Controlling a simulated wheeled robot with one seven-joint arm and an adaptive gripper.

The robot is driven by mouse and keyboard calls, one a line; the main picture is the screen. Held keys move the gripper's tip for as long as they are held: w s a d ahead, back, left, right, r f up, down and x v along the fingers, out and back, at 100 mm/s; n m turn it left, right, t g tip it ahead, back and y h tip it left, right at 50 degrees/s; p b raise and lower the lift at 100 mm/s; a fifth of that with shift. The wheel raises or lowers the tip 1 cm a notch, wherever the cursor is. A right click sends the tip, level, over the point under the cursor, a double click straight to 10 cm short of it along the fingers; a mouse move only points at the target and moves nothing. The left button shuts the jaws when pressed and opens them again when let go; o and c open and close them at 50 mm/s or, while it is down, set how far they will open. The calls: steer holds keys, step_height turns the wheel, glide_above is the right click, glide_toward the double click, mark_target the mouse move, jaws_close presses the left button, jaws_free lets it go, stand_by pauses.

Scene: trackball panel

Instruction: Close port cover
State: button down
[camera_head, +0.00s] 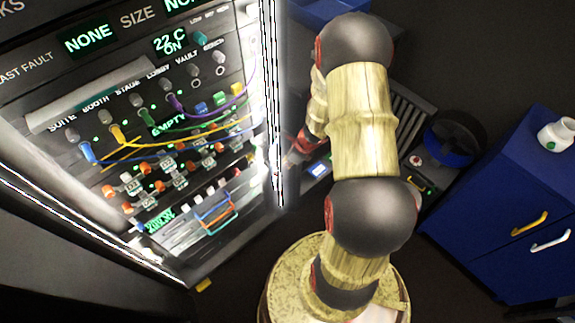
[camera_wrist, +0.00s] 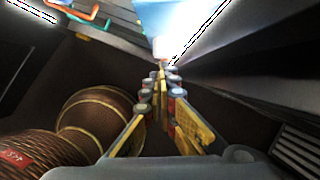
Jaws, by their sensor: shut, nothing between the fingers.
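The lit panel (camera_head: 165,75) stands at the left in the head view, with labels, jacks, coloured cables and switches. I cannot tell which part is the port cover. My gripper (camera_wrist: 162,72) is shut and empty in the wrist view, its two yellow fingers meeting at the tips. The tips point toward a bright white area at the top, close to a pale flat surface (camera_wrist: 222,45). In the head view my gripper (camera_head: 286,160) is at the panel's right edge, partly lost in glare. Contact with the cabinet cannot be told.
The cabinet's bright right edge (camera_head: 272,100) stands beside my arm. A blue cabinet (camera_head: 485,220) with yellow and white handles is at the right, with a white bottle (camera_head: 556,134) on top. Dark floor lies between.

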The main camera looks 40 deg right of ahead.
steer(key=w+a+m+b, duration=0.1)
steer(key=m, duration=0.1)
steer(key=w+a+m+h+b, duration=0.1)
steer(key=a, duration=0.1)
steer(key=shift+a+m+h, duration=0.2)
steer(key=shift+m+h, duration=0.1)
steer(key=shift+m, duration=0.1)
